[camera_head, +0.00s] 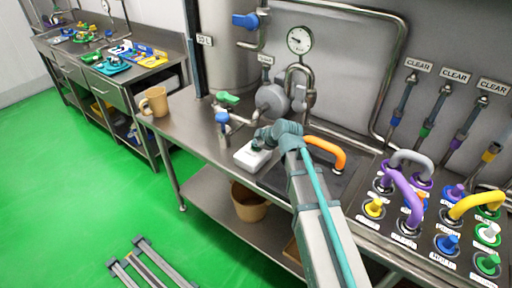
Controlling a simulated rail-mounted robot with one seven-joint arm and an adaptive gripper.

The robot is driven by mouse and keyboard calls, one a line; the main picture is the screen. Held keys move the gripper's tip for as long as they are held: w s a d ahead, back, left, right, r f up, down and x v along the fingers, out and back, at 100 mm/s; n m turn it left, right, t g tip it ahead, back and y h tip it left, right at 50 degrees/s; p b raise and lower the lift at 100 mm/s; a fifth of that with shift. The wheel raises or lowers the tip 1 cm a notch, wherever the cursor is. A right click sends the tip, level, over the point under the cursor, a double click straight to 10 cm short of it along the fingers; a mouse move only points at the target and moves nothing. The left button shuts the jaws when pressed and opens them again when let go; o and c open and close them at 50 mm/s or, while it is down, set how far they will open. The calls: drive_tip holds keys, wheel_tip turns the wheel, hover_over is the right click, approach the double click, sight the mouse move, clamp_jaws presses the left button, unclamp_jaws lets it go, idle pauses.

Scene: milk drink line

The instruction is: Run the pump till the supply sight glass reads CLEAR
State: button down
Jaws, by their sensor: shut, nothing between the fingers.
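The grey rounded pump body (271,100) stands on the steel bench against the back wall, with pipes beside it. A small label (266,60) above it appears to read CLEAR. Several sight glasses hang on the right wall, with signs reading CLEAR (418,65); I cannot tell which one is the supply glass. A low white box (247,158) sits on the bench in front of the pump. My gripper (260,141) is shut and empty, pointing down at the top of the white box. The gripper hides part of the box, and I cannot tell whether they touch.
A green-handled valve (227,99) and a blue-handled valve (222,118) stand left of my gripper. A tan mug (155,101) is near the bench's left edge. An orange curved hose (327,150) and a panel of coloured connectors (440,230) lie right. A gauge (299,40) is behind.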

idle(0.4)
drive_tip(key=shift+r+p, duration=0.3)
drive_tip(key=shift+r, duration=0.5)
drive_tip(key=shift+r+p, duration=1.05)
drive_tip(key=shift+r, duration=1.45)
